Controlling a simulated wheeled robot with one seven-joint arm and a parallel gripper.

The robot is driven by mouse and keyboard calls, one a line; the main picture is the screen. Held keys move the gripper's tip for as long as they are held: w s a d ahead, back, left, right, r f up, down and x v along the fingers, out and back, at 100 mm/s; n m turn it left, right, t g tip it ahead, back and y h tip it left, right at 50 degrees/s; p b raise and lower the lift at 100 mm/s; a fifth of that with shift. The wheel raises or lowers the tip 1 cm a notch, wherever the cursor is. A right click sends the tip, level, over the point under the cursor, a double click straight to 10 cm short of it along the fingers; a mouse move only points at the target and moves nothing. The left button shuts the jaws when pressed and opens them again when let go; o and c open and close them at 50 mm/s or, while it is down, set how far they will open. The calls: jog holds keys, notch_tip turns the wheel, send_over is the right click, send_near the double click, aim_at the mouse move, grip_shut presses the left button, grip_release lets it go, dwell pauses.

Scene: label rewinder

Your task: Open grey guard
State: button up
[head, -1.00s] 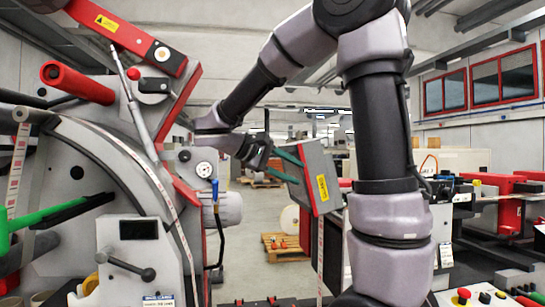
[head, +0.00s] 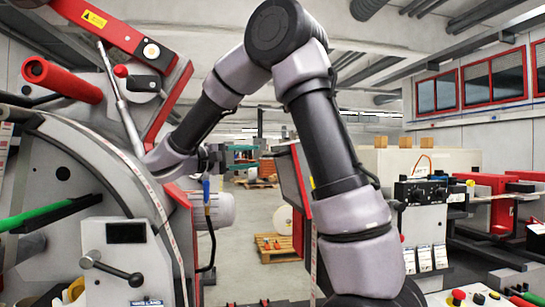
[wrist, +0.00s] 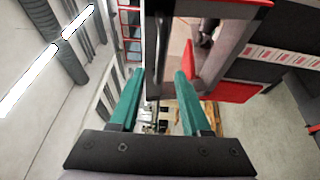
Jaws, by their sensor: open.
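The grey guard (head: 288,182) is a grey panel with a red edge, seen nearly edge-on in the middle of the head view. My gripper (head: 262,157) has green fingers, is open and reaches toward the guard's upper left side from the left. In the wrist view, the guard's dark grey edge (wrist: 153,62) shows between and beyond the fingertips of my gripper (wrist: 158,76). I cannot tell whether a finger touches it.
The rewinder's body (head: 90,185) with a red arm (head: 110,28) and a red roller (head: 62,82) fills the left. A grey motor (head: 210,210) sits beside it. A control panel with buttons (head: 480,297) is at lower right. Open floor lies behind, with a pallet (head: 278,248).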

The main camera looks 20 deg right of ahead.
aim_at(270, 155)
jog(key=x, duration=0.7)
jog(key=shift+d, duration=0.35)
grip_shut()
dwell(1.0)
